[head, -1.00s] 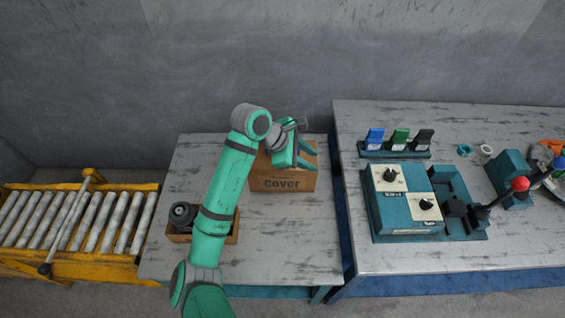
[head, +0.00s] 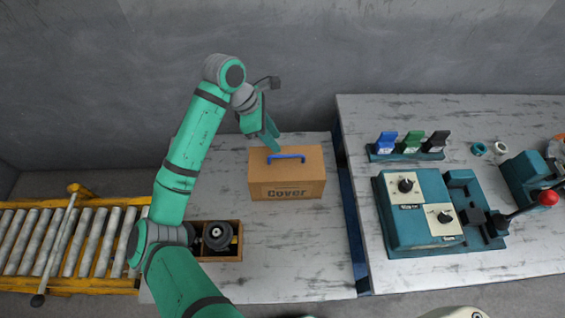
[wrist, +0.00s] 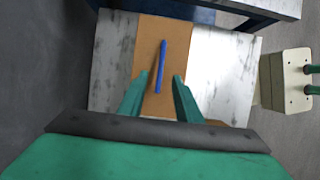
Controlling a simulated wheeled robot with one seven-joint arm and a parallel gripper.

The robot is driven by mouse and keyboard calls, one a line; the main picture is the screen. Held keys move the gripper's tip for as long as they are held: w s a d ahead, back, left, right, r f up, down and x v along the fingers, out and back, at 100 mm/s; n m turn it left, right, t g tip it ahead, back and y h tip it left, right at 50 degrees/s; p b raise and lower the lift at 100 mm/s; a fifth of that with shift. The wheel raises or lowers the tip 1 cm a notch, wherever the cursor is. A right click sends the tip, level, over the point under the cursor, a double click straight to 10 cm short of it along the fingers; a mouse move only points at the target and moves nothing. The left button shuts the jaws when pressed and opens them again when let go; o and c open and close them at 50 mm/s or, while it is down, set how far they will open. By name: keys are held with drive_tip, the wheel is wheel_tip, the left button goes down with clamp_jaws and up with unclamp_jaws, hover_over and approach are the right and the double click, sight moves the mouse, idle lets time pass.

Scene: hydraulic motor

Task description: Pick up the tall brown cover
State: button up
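The tall brown cover (head: 287,176) is a box with "Cover" printed on its front and a blue handle (head: 286,156) on top. It stands on the left marble-topped table. My gripper (head: 271,143) is above and just behind the handle's left part in the head view. In the wrist view, the brown top (wrist: 150,50) and the blue handle (wrist: 161,66) show below, with the handle lying between the lines of the two green fingers (wrist: 153,90). The fingers are apart and nothing is between them at their tips that I can make out as held.
A wooden box (head: 228,256) with a dark motor part (head: 217,236) sits at the table's front left. A yellow roller conveyor (head: 70,245) is on the left. The right table (head: 350,110) holds a teal control panel (head: 385,205) and coloured blocks (head: 412,142).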

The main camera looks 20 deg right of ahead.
sight(286, 156)
drive_tip(key=x, duration=0.5)
drive_tip(key=shift+s+d, duration=0.15)
drive_tip(key=shift+s, duration=0.15)
drive_tip(key=shift+x, duration=2.6)
drive_tip(key=shift+w, duration=0.2)
clamp_jaws()
